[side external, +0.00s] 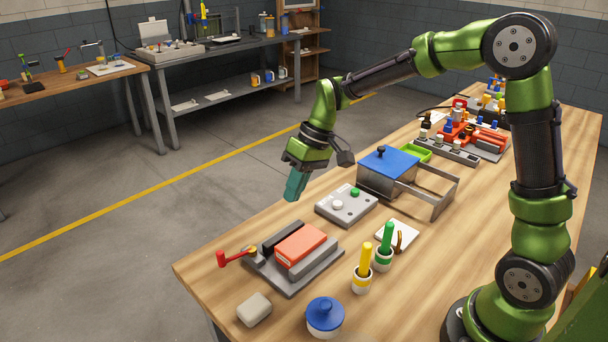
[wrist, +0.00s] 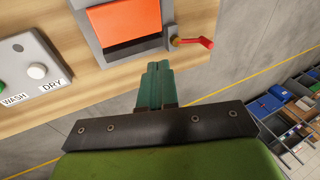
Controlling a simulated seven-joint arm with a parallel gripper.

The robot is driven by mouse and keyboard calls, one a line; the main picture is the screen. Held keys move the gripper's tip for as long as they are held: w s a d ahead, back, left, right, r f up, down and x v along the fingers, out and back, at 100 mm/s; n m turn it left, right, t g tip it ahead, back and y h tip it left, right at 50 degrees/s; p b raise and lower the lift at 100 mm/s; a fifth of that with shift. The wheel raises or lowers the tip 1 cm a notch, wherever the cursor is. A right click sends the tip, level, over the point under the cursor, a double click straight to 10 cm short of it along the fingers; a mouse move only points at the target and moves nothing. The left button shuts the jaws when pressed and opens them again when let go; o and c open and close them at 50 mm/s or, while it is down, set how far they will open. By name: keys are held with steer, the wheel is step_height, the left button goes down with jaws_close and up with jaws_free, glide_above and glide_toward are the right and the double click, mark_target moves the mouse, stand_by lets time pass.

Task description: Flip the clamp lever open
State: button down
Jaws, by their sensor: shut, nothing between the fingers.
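The clamp lever is a red handle (side external: 234,257) on the left end of a grey clamp fixture (side external: 312,279), sticking out toward the table's left edge. An orange-red block (side external: 301,245) lies in the fixture beside a black bar. In the wrist view the red lever (wrist: 195,43) points right from a brass-coloured pivot at the fixture's corner. My gripper (side external: 295,186) has teal fingers, shut and empty, pointing down. It hangs in the air beyond the table's far-left edge, apart from the lever. The fingers (wrist: 158,72) show below and left of the lever in the wrist view.
A grey button box (side external: 346,207) labelled WASH and DRY in the wrist view stands behind the fixture. A blue-lidded metal box (side external: 388,163) is behind that. A grey-white block (side external: 254,309), blue-lidded jar (side external: 324,317) and yellow and green-handled tools in cups stand near the fixture.

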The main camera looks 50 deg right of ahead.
steer(key=w+a+f+n+y, duration=0.2)
steer(key=w+a+n+y, duration=0.15)
steer(key=w+n, duration=0.4)
steer(key=shift+m+g+h, duration=0.25)
steer(key=shift+g, duration=0.05)
steer(key=x, duration=0.6)
steer(key=w+x, duration=0.1)
steer(key=x, duration=0.2)
steer(key=shift+a+f, duration=0.1)
steer(key=shift+f, duration=0.05)
steer(key=a, duration=0.1)
steer(key=s+a, duration=0.1)
steer(key=shift+s+a+f, duration=0.1)
steer(key=shift+s+a, duration=0.25)
steer(key=shift+a, duration=0.05)
steer(key=shift+s+a, duration=0.2)
steer(key=shift+a, duration=0.15)
